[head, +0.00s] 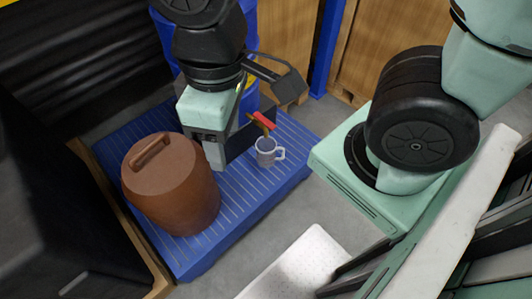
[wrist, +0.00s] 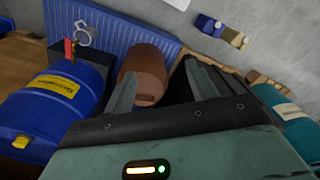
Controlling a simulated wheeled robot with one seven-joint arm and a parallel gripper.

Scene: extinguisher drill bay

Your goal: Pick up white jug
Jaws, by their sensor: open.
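A small white-grey jug (head: 266,152) with a side handle stands upright on a ribbed blue pallet (head: 245,205), right of my gripper. It also shows in the wrist view (wrist: 83,36) at upper left, outside the space between the fingers. My gripper (head: 222,152) is open, its fingers pointing down over the pallet between a large brown lidded container and the jug. In the wrist view my gripper (wrist: 158,88) has nothing between its fingers; the brown container lies beyond them. The gripper appears apart from the jug.
The brown container (head: 170,185) stands left of my gripper, close to it. A red-topped item (head: 262,121) is just behind the jug. A blue drum (wrist: 45,105) stands nearby. A teal container (wrist: 287,118) is at right. The pallet front right is bare.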

